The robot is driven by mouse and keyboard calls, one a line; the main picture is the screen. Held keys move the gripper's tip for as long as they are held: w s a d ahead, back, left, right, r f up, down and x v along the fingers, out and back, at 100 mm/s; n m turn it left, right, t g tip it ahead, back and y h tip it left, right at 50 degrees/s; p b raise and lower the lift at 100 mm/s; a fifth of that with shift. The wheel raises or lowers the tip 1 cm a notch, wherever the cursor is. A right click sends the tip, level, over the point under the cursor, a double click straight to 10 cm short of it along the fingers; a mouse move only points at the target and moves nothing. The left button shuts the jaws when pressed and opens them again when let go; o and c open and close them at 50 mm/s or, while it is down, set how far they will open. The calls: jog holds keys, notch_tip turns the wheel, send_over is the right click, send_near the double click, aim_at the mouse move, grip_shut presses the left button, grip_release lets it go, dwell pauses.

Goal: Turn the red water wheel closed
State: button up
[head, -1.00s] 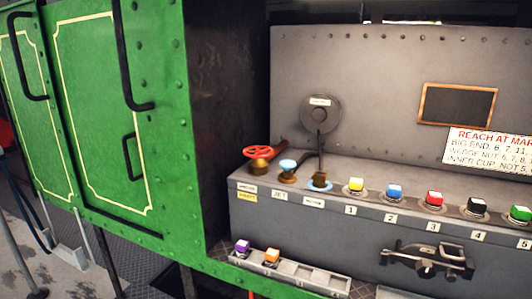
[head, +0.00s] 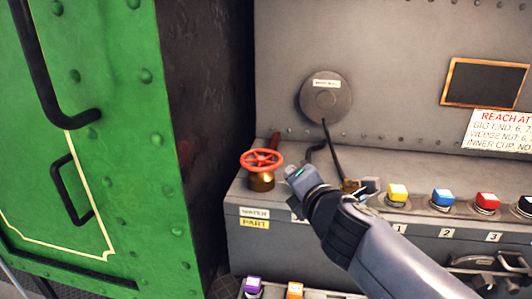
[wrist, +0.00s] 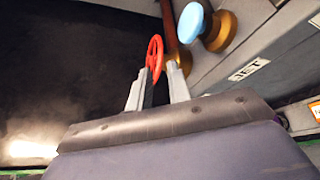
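The red water wheel (head: 262,155) is a spoked handwheel on a brass valve at the left end of the grey ledge. Below it are a WATER label (head: 254,213) and a yellow PART label (head: 254,224). My gripper (head: 296,174) is just to the right of the wheel in the head view. In the wrist view, its two fingers (wrist: 157,88) are apart with nothing between them, and the red wheel (wrist: 154,55) shows edge-on beyond their tips. I see no clear contact with the wheel.
A pale blue knob (wrist: 193,22) on a brass stem stands beside the wheel above the JET label (wrist: 249,70); my gripper hides it in the head view. A lever (head: 332,150) hangs from a round disc. Coloured buttons line the ledge rightward. A green panel (head: 130,130) stands left.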

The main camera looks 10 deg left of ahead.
aim_at(261, 160)
jog(key=b+x, duration=0.2)
jog(key=x, duration=0.8)
jog(key=shift+w+a+f+b, duration=0.1)
jog(key=shift+w+b, duration=0.15)
jog(key=shift+b, duration=0.05)
jog(key=shift+c, duration=0.5)
grip_shut()
